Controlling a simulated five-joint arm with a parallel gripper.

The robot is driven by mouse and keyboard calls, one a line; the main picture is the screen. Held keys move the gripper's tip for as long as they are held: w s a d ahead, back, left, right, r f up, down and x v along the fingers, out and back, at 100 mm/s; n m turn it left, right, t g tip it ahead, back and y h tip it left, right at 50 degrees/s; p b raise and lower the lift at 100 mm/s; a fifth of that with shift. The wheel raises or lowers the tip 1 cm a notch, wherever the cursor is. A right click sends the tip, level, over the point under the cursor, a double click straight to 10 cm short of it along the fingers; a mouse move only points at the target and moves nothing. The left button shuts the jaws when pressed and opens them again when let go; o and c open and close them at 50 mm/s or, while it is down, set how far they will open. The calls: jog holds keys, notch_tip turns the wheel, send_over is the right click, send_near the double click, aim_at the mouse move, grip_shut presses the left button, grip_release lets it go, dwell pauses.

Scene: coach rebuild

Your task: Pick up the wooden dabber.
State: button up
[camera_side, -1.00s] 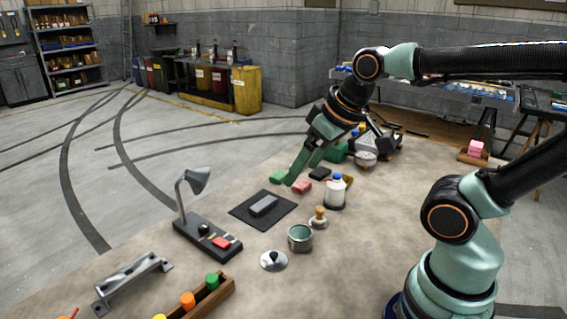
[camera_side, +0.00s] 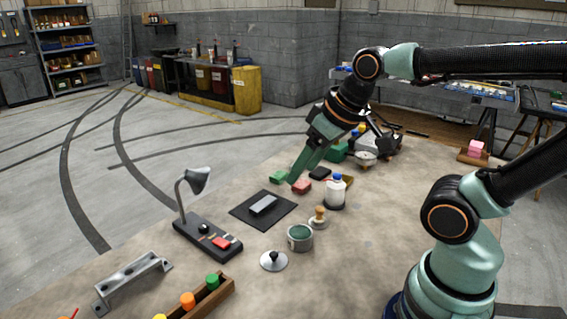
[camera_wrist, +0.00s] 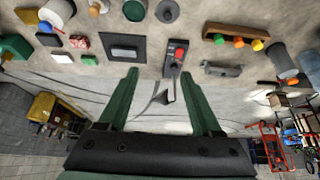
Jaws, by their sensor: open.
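The wooden dabber (camera_side: 319,214) stands upright on the workbench (camera_side: 370,235), a light wood knob on a round base. It sits between a white bottle with a blue cap (camera_side: 336,192) and a green-filled pot (camera_side: 300,237). In the wrist view the dabber (camera_wrist: 98,8) shows at the top edge, left of the pot (camera_wrist: 134,10), partly cut off. My gripper (camera_side: 293,182) is behind and left of the dabber in the side view, apart from it. Its two green fingers are spread and empty in the wrist view (camera_wrist: 158,72).
A lid (camera_side: 274,260) lies in front of the pot. A dark mat with a grey block (camera_side: 263,205) and a lamp on a base (camera_side: 196,185) stand left. Red (camera_side: 301,186) and green (camera_side: 278,177) blocks lie near my fingertips. Bare bench lies right of the dabber.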

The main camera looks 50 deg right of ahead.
jog(key=m+g, duration=0.6)
jog(key=m, duration=0.8)
send_over(320, 208)
notch_tip(320, 208, down, 12)
jog(key=f, duration=0.5)
jog(key=shift+a+f, duration=0.25)
jog(key=shift+a, duration=0.15)
jog(key=shift+d+f, duration=0.25)
jog(key=shift+f, duration=1.15)
jog(key=shift+d+f, duration=0.2)
jog(key=shift+f, duration=1.15)
grip_shut()
